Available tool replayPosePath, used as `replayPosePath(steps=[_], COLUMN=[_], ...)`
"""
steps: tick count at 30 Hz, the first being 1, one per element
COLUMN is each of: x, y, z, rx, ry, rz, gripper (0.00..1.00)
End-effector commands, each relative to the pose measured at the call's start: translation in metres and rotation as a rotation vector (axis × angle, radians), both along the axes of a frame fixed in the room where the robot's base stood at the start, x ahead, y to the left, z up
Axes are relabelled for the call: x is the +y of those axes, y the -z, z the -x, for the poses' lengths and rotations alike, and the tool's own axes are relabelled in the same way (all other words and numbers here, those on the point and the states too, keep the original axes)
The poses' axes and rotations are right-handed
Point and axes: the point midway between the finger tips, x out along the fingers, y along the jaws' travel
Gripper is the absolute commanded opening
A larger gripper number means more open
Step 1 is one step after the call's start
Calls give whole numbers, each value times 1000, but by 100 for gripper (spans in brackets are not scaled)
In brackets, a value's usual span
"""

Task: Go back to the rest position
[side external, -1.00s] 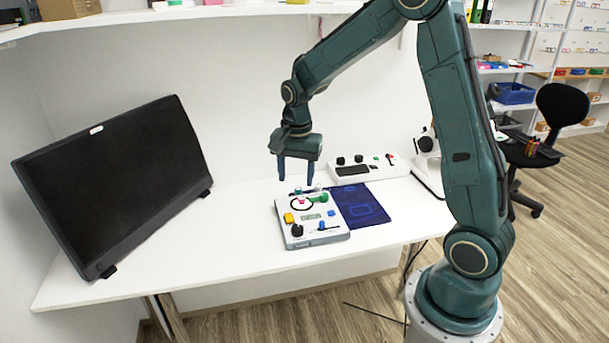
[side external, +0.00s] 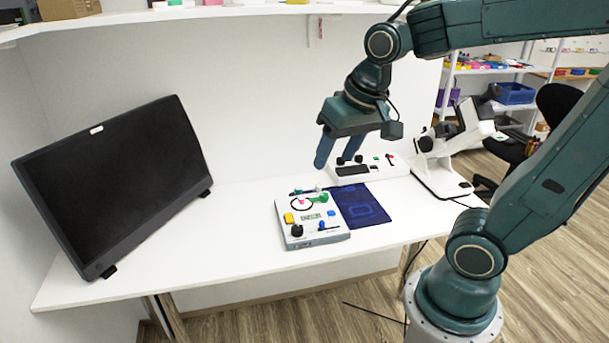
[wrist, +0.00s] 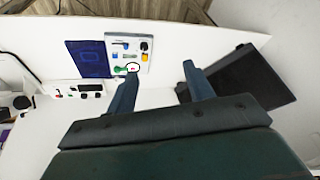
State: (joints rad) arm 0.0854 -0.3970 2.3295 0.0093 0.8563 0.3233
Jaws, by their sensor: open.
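My gripper (side external: 340,152) is raised above the back of the white table (side external: 190,255), apart from everything on it. It also shows in the wrist view (wrist: 157,85), where its two fingers are spread with nothing between them. My arm is bent back over its base at the right. Below and to the left of my gripper in the side view is a white panel box (side external: 312,236) with coloured knobs and buttons and a small display. The box also shows in the wrist view (wrist: 140,33), ahead of the fingers.
A large black monitor (side external: 115,180) stands at the left. A dark blue mat (side external: 362,206) lies beside the box. A long white control unit (side external: 352,180) lies behind it, and a white microscope (side external: 450,160) stands at the right. A shelf (side external: 220,12) runs above the table.

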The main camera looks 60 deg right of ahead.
Motion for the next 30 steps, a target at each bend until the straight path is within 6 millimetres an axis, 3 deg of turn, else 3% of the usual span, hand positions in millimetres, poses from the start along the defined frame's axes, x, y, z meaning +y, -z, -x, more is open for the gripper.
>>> replayPosePath(steps=[6, 13, 19, 30], x=[13, 21, 24, 24], y=[-8, -8, -6, -6], z=[38, 67, 77, 77], rx=[-66, -114, -131, -131], ry=[-183, -335, -387, -391], rz=[59, 114, 135, 136], gripper=[52, 52, 52, 52])
